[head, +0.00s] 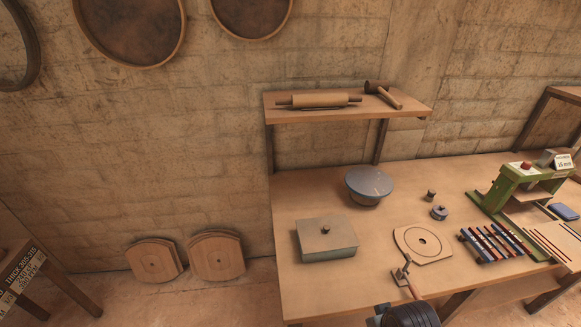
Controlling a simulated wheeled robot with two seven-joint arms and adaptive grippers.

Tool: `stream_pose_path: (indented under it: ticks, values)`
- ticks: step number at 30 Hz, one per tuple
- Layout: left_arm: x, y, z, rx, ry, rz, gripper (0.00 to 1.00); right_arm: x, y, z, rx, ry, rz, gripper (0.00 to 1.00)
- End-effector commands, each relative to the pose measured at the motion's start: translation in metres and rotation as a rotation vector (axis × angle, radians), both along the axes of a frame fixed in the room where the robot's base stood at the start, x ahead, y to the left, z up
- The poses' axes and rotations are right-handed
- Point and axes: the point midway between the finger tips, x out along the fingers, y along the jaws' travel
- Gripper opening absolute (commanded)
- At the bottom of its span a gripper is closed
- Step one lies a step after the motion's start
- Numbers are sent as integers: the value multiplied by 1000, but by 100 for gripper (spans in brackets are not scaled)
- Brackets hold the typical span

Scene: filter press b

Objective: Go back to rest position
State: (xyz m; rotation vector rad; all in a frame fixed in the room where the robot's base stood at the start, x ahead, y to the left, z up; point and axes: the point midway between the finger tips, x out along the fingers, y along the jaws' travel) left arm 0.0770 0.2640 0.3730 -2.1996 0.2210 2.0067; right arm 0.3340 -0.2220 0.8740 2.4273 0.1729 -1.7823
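A dark, ribbed, rounded thing (408,316) is cut off by the bottom edge, in front of the table's front edge.
A shelf (350,113) bears a rolling pin (318,100) and mallet (382,94).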

Motion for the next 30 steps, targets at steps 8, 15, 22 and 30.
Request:
stream_pose_path:
  ticks: [8,15,22,30]
  values:
    - [0,0,0,0,0,0,40,6,1,-39,0,15,2,0]
    - [0,0,0,0,0,0,40,11,3,-98,-1,34,5,0]
    - [0,0,0,0,0,0,40,7,3,-158,-2,56,9,0]
    - [0,0,0,0,0,0,40,-6,2,-226,-4,78,13,0]
